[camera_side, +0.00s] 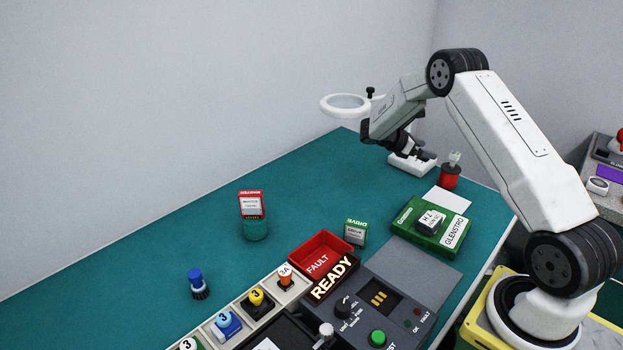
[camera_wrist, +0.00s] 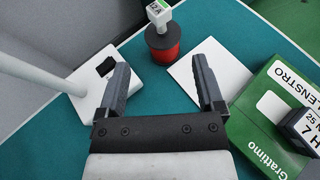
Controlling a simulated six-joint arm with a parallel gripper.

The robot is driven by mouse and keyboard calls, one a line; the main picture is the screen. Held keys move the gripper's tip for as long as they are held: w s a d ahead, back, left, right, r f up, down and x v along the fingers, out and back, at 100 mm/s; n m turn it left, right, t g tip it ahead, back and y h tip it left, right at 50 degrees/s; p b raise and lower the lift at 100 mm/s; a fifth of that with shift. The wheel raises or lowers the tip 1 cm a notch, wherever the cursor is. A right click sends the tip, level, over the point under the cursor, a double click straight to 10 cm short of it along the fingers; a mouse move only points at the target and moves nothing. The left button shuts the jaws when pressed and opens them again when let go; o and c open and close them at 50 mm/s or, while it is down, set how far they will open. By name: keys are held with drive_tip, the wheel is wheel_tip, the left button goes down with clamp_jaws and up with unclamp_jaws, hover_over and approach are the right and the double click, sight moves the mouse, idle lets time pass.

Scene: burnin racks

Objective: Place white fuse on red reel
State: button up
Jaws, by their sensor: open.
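The red reel (camera_side: 450,178) stands upright on the teal bench at the right, with a dark top. The white fuse (camera_side: 454,159) sits on top of the reel, looking roughly upright. In the wrist view the fuse (camera_wrist: 158,12) shows a white body with a marking and a green part, on the dark top of the reel (camera_wrist: 164,48). My gripper (camera_wrist: 160,66) is open with nothing between its fingers. In the side view my gripper (camera_side: 424,151) hangs left of the reel, apart from the fuse.
A magnifier lamp's white base (camera_side: 402,165) stands close to my gripper. A white sheet (camera_side: 455,199) and a green Glenstro box (camera_side: 411,230) lie in front of the reel. A red FAULT bin (camera_side: 307,247) and control panel (camera_side: 400,319) are nearer. The bench's left back is largely clear.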

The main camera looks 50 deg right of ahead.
idle(0.3)
drive_tip(key=s+a+r+m+t+y, duration=0.1)
drive_tip(key=s+a+m+t+y, duration=0.2)
drive_tip(key=a, duration=0.9)
drive_tip(key=s+a+r+m+t+y, duration=0.1)
drive_tip(key=s+a+m+t+y, duration=0.3)
drive_tip(key=a, duration=0.8)
drive_tip(key=s+a+r+m+t+y, duration=0.1)
drive_tip(key=s+a+m+t+y, duration=0.2)
drive_tip(key=a, duration=1)
drive_tip(key=shift+s+m+y, duration=0.3)
drive_tip(key=shift+m+y, duration=0.2)
drive_tip(key=shift+y, duration=0.1)
